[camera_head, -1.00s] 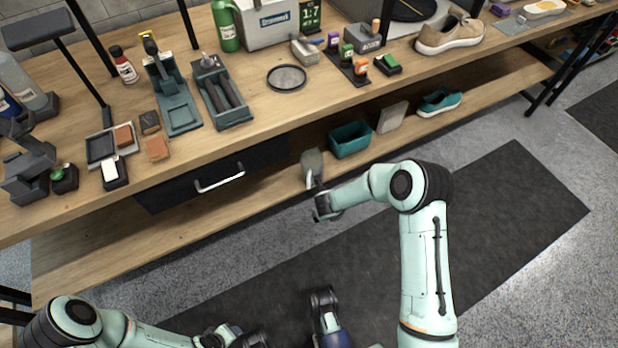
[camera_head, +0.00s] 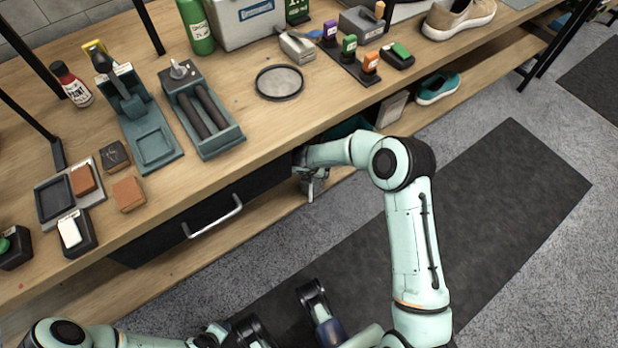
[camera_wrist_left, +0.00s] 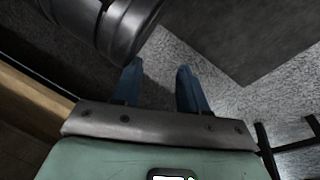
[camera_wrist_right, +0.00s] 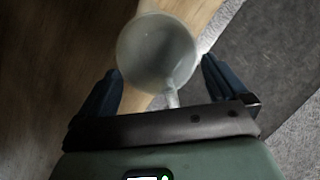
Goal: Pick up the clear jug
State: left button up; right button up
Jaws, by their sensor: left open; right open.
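The clear jug (camera_wrist_right: 157,45) shows in the right wrist view as a pale, see-through round vessel seen from above, with its handle (camera_wrist_right: 171,97) pointing toward my right gripper (camera_wrist_right: 161,68). The right gripper is open, with one blue finger on each side of the jug; I cannot tell whether they touch it. In the head view, the right gripper (camera_head: 308,178) is at the lower shelf's front edge, and the arm and gripper hide most of the jug. My left gripper (camera_wrist_left: 158,80) is open and empty over the floor.
The wooden bench top (camera_head: 215,172) overhangs the jug's shelf, close to my right wrist. A black drawer with a metal handle (camera_head: 213,217) is left of the right gripper. A teal bin (camera_head: 349,127) is partly hidden behind my arm; a teal shoe (camera_head: 438,88) lies farther right.

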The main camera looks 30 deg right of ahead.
jog(key=b+x, duration=0.2)
jog(key=x, duration=0.3)
jog(key=shift+a, duration=0.1)
jog(key=shift+w+f, duration=0.15)
jog(key=shift+f, duration=0.15)
jog(key=shift+r, duration=0.1)
jog(key=c, duration=0.7)
pick_arm(q)
jog(key=s+f+g, duration=0.2)
jog(key=s+f, duration=0.2)
jog(key=s, duration=0.1)
jog(key=shift+a, duration=0.35)
jog(key=shift+w+r, duration=0.1)
jog(key=shift+w, duration=0.05)
pick_arm(e)
jog(key=shift+r, duration=0.1)
